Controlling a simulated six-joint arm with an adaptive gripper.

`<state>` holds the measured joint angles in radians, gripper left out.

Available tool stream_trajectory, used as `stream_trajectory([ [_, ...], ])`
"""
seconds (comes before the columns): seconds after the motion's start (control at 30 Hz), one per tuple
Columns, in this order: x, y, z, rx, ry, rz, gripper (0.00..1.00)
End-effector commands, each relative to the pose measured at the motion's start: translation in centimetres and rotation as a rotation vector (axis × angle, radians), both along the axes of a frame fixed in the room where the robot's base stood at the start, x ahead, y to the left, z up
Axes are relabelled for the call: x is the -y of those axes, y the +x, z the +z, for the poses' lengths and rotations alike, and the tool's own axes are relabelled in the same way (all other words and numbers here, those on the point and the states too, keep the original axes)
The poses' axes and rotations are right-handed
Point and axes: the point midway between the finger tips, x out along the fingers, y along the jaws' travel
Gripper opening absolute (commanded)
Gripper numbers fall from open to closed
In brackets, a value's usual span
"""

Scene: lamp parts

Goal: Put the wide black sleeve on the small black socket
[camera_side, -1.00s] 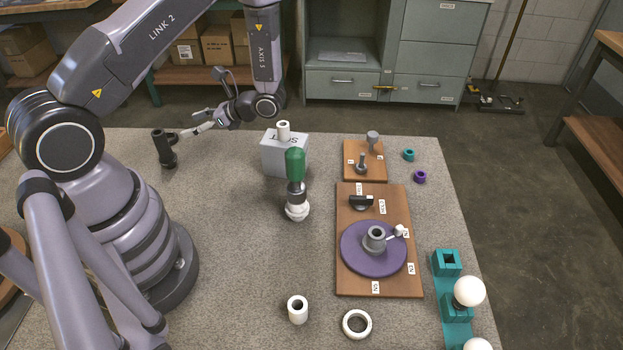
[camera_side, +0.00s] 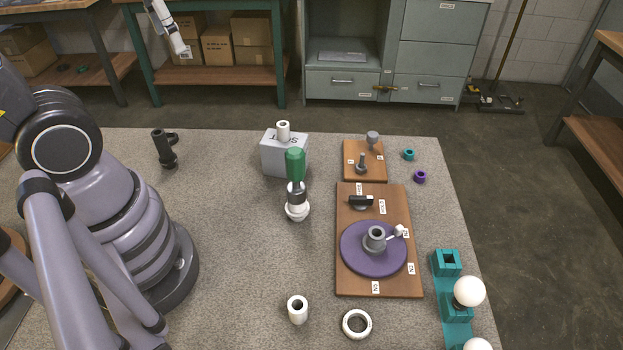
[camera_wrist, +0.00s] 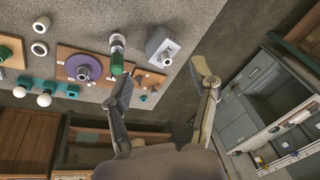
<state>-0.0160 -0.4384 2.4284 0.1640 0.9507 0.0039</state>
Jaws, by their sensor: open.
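A dark, nearly black upright part (camera_side: 161,146) stands on the bench at the far left in the side view. It has a wider band near its foot and a short piece sticking out to the right near its top. I cannot tell whether this is sleeve and socket together or a single part. I cannot make it out in the wrist view. My gripper (camera_wrist: 160,70) is open and empty in the wrist view, with its fingers wide apart. In the side view only part of my gripper (camera_side: 168,28) shows at the top edge, well away from the dark part.
A grey block (camera_side: 284,155) with a white tube and a green-topped part (camera_side: 295,165) stand mid-bench. To the right are a board with a purple disc (camera_side: 355,258), a small board (camera_side: 350,172) and a teal bulb holder (camera_side: 446,263). A white sleeve (camera_side: 297,311) and white ring (camera_side: 346,325) lie in front.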

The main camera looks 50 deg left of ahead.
Motion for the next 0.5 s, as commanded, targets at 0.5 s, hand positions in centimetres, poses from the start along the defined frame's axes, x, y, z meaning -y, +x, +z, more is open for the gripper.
stream_trajectory([
  [0.5, 2.9, -3.2, 2.9, 0.293, -0.16, 0.033, 0.6],
])
